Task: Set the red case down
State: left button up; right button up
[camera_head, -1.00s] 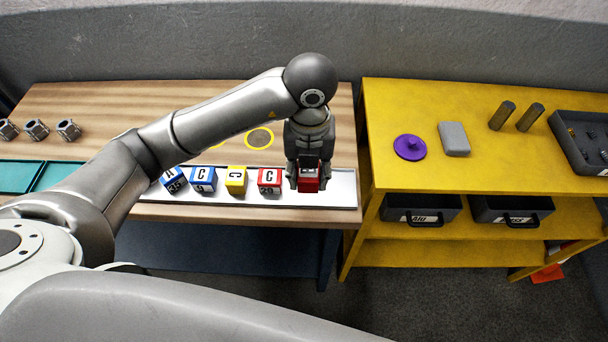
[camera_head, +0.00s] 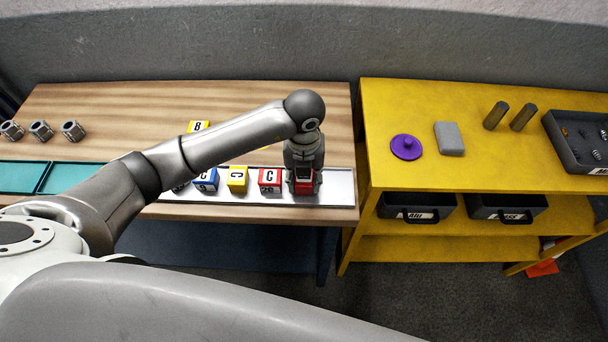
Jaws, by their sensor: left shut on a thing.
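My left gripper (camera_head: 304,180) points down over the right part of the white tray (camera_head: 338,186) on the wooden table. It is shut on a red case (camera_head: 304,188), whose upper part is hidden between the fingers. The case is low at the tray, just right of another red case marked C (camera_head: 269,181). I cannot tell whether its underside touches the tray. My right gripper is not in view.
In the tray, left of the red cases, stand a yellow case (camera_head: 237,180) and a blue case (camera_head: 206,181). Another yellow case (camera_head: 198,126) stands behind my arm. Teal trays (camera_head: 72,178) lie at left. The tray's right end is clear. A yellow workbench (camera_head: 400,95) stands at right.

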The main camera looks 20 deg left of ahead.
pick_arm(q)
jog(key=shift+f, duration=0.25)
jog(key=o, duration=1.1)
jog(key=shift+r, duration=0.1)
jog(key=shift+r, duration=0.1)
jog(key=shift+r, duration=0.2)
notch_tip(320, 180, up, 12)
jog(key=b, duration=0.2)
jog(key=shift+b, duration=0.4)
jog(key=shift+f, duration=0.15)
